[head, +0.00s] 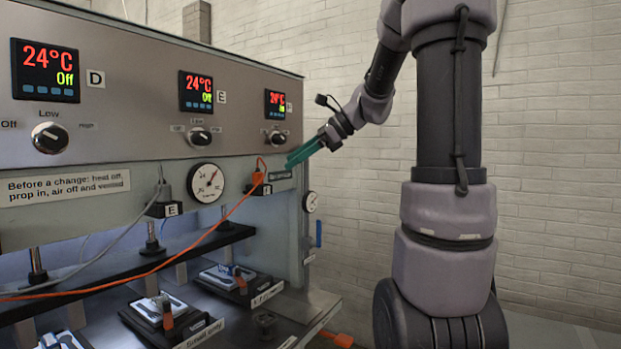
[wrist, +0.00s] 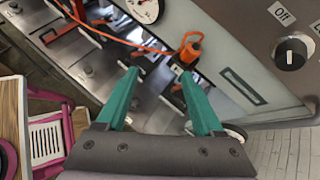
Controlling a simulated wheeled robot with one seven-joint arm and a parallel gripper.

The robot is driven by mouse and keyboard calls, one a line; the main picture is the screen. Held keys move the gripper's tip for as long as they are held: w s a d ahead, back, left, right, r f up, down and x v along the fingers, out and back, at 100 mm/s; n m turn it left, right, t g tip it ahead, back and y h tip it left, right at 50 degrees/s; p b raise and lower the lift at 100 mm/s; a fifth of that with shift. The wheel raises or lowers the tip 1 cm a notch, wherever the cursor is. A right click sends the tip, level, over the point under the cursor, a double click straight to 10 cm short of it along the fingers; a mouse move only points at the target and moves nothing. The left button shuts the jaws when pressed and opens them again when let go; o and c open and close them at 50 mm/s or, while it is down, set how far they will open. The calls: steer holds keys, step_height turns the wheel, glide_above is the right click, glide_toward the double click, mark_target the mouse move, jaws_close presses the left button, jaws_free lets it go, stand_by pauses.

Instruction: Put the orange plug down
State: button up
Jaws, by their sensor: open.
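The orange plug (head: 257,178) is at the right end of the press's front panel, by a small dark socket block (head: 262,189). An orange cable (head: 190,245) runs from it down to the left. In the wrist view the plug (wrist: 191,50) shows just beyond the right fingertip. I cannot tell whether it is fully seated in the block. My gripper (head: 290,160), with teal fingers, is to the right of the plug in the head view. In the wrist view my gripper (wrist: 157,73) is open, with nothing held between its fingers.
A labelled slot (head: 280,174) is right beside the plug. A gauge (head: 206,183) and a grey plug at block E (head: 163,206) are to the left. Below are a dark shelf (head: 130,270) and moulds on plates (head: 160,312). Free space lies right of the press.

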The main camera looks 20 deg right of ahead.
steer(key=s+f+n+h, duration=0.2)
steer(key=s+n+h, duration=0.1)
steer(key=s+n, duration=0.5)
steer(key=s+a+f+n+t+h, duration=0.1)
steer(key=s+f+n+h, duration=0.2)
steer(key=s+n, duration=0.5)
steer(key=s+h, duration=0.1)
steer(key=s, duration=0.2)
steer(key=shift+s+n+t, duration=0.3)
steer(key=shift+s+n, duration=0.05)
steer(key=shift+n, duration=0.05)
stand_by(0.7)
